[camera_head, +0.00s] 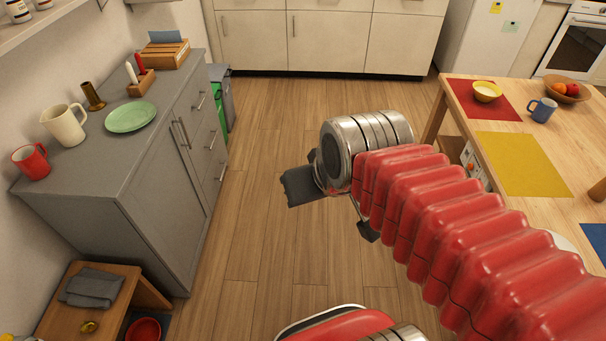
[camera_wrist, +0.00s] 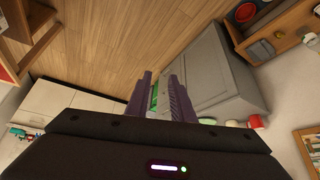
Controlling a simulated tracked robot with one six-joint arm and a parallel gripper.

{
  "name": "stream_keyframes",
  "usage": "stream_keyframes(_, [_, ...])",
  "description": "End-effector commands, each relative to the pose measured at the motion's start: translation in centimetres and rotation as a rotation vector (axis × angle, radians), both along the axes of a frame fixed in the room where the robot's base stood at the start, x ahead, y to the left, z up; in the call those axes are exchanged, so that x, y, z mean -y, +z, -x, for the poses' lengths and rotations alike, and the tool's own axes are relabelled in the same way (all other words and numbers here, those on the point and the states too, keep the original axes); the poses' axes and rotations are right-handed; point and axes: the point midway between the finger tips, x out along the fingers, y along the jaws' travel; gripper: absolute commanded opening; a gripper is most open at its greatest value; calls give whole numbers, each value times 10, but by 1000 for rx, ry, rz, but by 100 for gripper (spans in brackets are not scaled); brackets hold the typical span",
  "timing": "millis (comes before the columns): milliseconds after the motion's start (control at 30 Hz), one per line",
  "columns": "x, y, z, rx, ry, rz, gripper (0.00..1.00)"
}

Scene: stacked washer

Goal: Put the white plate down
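My gripper (camera_head: 300,185) hangs over the open wood floor between the grey cabinet and the wooden table. In the wrist view its two dark fingers (camera_wrist: 160,97) stand apart, with a narrow gap and nothing held between them. A white rounded edge (camera_head: 562,241) shows on the wooden table, just behind my red arm. Most of it is hidden, so I cannot tell for sure that it is the white plate. No other white plate is visible. A pale green plate (camera_head: 130,116) lies on the grey cabinet.
The grey cabinet (camera_head: 165,170) also bears a cream jug (camera_head: 65,125), a red mug (camera_head: 32,161), a brass candlestick (camera_head: 93,97) and candles. The wooden table (camera_head: 560,130) has a red mat, a yellow mat (camera_head: 523,163), a yellow bowl (camera_head: 487,92) and a blue mug (camera_head: 542,109). The floor between is clear.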

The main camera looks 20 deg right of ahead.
Motion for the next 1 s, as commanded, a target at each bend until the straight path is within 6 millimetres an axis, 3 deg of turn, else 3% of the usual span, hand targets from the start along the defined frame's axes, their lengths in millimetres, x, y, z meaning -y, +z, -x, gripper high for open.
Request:
stream_keyframes(100, [-2,4,20,-25,-8,11,22])
stream_keyframes(200, [-1,5,27,-37,-14,16,22])
stream_keyframes(433, [-1,4,27,-39,-16,17,22])
stream_keyframes(733, [-1,4,27,-38,-16,17,1])
stream_keyframes(1000, [-1,4,27,-38,-15,16,0])
